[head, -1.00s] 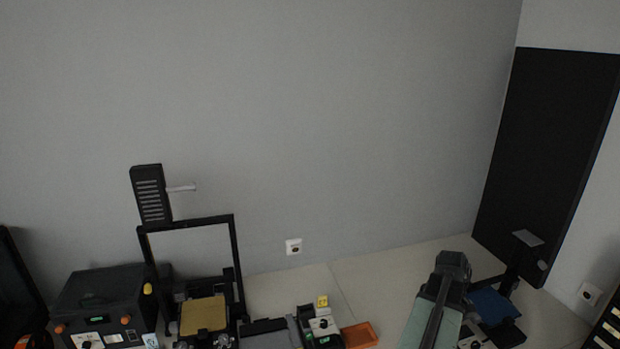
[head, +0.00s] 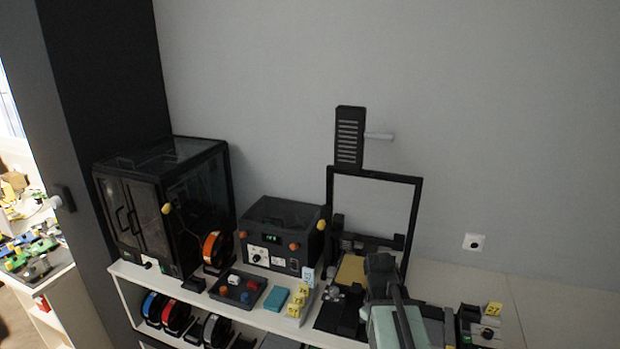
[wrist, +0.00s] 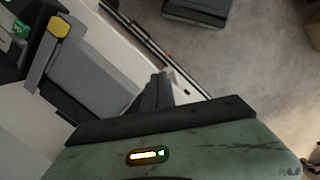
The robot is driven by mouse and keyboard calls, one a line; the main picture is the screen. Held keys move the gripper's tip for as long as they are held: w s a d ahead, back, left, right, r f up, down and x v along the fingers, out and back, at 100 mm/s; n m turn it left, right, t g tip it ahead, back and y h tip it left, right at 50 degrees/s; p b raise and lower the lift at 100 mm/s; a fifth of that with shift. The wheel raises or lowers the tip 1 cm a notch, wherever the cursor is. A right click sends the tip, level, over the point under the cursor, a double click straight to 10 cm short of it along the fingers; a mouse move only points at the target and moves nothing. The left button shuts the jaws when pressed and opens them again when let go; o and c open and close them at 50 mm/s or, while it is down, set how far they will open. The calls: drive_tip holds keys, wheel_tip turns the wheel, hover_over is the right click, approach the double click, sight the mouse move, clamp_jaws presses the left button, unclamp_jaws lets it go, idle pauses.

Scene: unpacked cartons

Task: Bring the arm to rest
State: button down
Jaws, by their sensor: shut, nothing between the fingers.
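My arm (head: 396,318) rises at the bottom right of the head view, in front of the open-frame machine with the yellow plate. Its pale green link and dark upper part show there, but the fingertips cannot be made out. In the wrist view my gripper (wrist: 157,88) shows as dark fingers close together, with nothing between them. It points past the edge of a white surface, with the floor beyond.
The white shelf bench (head: 240,312) holds a black enclosed cabinet (head: 165,205), a black box with knobs (head: 281,235), a tray of coloured pieces (head: 238,288), yellow blocks (head: 299,298) and the open-frame machine (head: 415,215). Spools (head: 177,316) sit below. Floor (wrist: 258,62) is partly clear.

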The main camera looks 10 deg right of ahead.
drive_tip(key=w+a+f+m, duration=0.1)
drive_tip(key=a+m, duration=0.1)
drive_tip(key=a, duration=0.4)
drive_tip(key=a+f+m+t+y+b, duration=0.1)
drive_tip(key=a+m, duration=0.2)
drive_tip(key=a, duration=0.4)
drive_tip(key=shift+w+a+f, duration=0.15)
drive_tip(key=shift+w+f, duration=0.1)
drive_tip(key=shift+w, duration=0.15)
